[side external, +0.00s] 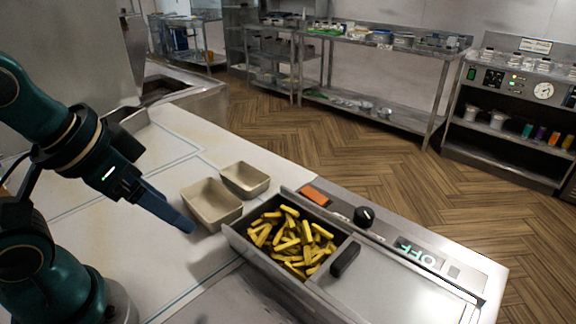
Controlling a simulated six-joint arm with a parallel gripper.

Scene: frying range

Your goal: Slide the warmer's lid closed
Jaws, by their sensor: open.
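The warmer (452,268) is a steel unit set in the counter at the right, with its front bay open and full of yellow fries (290,241). Its flat metal lid (390,287) lies to the right of the open bay, and a black handle (345,259) stands at the lid's left edge. My gripper (190,229) is at the left, just above the counter beside a tan tray and to the left of the bay. It is open, empty and apart from the lid and handle.
Two tan trays, a larger one (212,206) and a smaller one (246,180), stand on the counter between my gripper and the warmer's back edge. A black knob (365,216), an orange block (315,196) and an OFF display (416,254) are along the warmer's back panel. The counter's left is clear.

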